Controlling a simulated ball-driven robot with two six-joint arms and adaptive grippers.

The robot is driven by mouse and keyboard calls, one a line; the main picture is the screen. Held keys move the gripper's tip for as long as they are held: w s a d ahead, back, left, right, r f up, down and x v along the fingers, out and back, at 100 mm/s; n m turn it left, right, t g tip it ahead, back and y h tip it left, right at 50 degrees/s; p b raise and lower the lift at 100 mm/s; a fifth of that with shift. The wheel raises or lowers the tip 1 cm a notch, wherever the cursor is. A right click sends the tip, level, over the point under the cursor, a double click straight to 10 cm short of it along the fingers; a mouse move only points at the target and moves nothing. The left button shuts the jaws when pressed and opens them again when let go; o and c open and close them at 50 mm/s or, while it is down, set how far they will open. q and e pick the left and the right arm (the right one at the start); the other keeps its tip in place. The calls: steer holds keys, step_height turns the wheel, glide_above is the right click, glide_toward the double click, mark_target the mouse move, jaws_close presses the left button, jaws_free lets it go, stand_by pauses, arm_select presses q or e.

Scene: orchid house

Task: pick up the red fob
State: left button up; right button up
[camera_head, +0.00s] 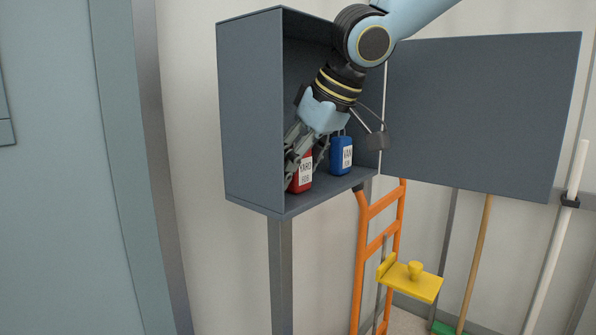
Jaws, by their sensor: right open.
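The red fob (304,180) has a white label that seems to read "YARD". It is in the lower part of the open grey cabinet (250,110), towards the left. My right gripper (296,165) reaches into the cabinet from the upper right, pointing down. Its fingers are open at the red fob and cover part of its left and upper side. I cannot tell whether they touch it. A blue fob (336,156) with a white label is just right of the red one. My left gripper is out of view.
The cabinet door (480,115) stands wide open to the right. Below are a grey post (280,270), an orange frame (362,250) and a yellow piece (420,285).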

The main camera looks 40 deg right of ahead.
steer(key=c, duration=1.2)
steer(key=shift+c, duration=0.2)
steer(key=shift+s+r, duration=0.1)
steer(key=shift+r, duration=0.1)
steer(key=shift+s+r, duration=0.1)
steer(key=shift+r, duration=0.15)
step_height(320, 180, up, 7)
steer(key=shift+f+p, duration=0.1)
steer(key=shift+p, duration=0.35)
steer(key=s+d+b, duration=0.1)
steer(key=s+b, duration=1.8)
steer(key=b, duration=0.3)
steer(key=shift+s+d+f, duration=0.3)
steer(key=shift+d, duration=0.05)
